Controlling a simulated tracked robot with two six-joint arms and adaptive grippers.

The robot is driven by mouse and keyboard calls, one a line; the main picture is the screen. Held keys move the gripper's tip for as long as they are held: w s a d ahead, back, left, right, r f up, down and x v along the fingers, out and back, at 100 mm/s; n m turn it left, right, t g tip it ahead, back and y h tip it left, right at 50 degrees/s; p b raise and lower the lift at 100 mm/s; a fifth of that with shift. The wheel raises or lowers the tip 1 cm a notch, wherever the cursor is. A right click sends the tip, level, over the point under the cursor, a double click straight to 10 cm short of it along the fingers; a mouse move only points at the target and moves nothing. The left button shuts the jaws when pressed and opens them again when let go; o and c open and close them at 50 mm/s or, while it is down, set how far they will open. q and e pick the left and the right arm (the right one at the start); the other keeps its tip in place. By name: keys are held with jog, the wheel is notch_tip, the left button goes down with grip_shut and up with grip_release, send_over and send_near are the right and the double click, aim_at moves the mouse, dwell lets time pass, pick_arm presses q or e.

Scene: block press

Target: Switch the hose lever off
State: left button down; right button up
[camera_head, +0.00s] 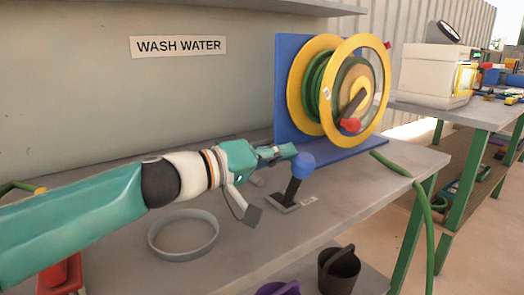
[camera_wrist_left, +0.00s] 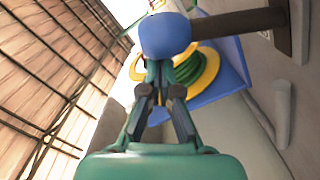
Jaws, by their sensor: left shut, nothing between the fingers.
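The hose lever is a dark stick with a blue ball knob (camera_head: 303,165) on a small dark base plate (camera_head: 284,203) on the grey bench. It leans a little to the right in the head view. My left gripper (camera_head: 291,150) is shut and empty, with its tips at or very near the upper left of the knob. In the left wrist view the blue knob (camera_wrist_left: 165,35) lies just beyond the shut fingertips (camera_wrist_left: 160,66). I cannot tell whether they touch. My right gripper is not in view.
A yellow-rimmed hose reel (camera_head: 298,90) on a blue stand is behind the lever. A green hose (camera_head: 390,163) runs off the bench's right edge. A grey ring dish (camera_head: 184,237) lies below my left arm. A dark bucket (camera_head: 339,272) stands at the front.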

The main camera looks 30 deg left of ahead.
pick_arm(q)
jog(key=s+a+r, duration=0.2)
jog(key=s+a, duration=0.5)
jog(key=s, duration=0.1)
jog(key=shift+s+a+r+p, duration=0.15)
jog(key=shift+s+a+p, duration=0.1)
jog(key=shift+a+p, duration=0.1)
jog(key=shift+d, duration=0.1)
